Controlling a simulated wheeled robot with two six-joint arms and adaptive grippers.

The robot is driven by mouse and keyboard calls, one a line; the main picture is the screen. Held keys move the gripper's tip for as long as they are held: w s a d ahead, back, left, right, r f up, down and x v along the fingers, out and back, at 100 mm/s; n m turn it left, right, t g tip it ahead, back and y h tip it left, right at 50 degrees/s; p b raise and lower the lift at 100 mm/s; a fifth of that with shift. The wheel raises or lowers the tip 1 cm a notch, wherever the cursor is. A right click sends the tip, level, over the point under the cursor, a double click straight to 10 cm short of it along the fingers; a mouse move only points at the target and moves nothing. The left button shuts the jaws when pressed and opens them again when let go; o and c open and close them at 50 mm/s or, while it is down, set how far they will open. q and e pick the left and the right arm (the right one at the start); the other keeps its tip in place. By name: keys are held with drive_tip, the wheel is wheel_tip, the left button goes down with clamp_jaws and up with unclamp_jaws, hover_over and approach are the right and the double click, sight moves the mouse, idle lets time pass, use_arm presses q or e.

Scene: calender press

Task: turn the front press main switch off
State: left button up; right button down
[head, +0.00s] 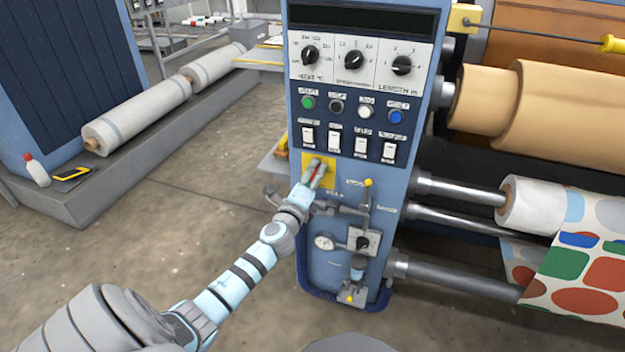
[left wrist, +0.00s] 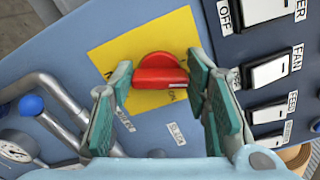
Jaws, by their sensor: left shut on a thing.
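The main switch is a red rotary knob on a yellow square plate (head: 325,173) on the front of the blue press panel (head: 330,215). In the left wrist view the red knob (left wrist: 160,72) sits between the finger pads of my left gripper (left wrist: 160,90), with its grip bar running across from pad to pad. In the head view my left gripper (head: 318,172) is at the plate and covers most of the knob. It is shut on the knob. My right gripper is not in view.
Above the plate are rocker switches (head: 334,139), push buttons (head: 337,106) and dials (head: 355,60). Below it are pipes, a gauge (head: 325,242) and a valve (head: 364,242).

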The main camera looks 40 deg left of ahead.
use_arm(q)
drive_tip(key=n, duration=0.1)
drive_tip(key=n+b, duration=0.1)
drive_tip(key=shift+f+n, duration=0.2)
drive_tip(key=shift+n, duration=1.1)
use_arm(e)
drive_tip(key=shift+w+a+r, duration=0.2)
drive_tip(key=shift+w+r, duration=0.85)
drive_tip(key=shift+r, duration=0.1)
use_arm(q)
drive_tip(key=shift+b, duration=0.3)
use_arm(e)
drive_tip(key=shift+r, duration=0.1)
use_arm(q)
drive_tip(key=o, duration=1.2)
drive_tip(key=shift+c, duration=0.2)
drive_tip(key=v, duration=1.2)
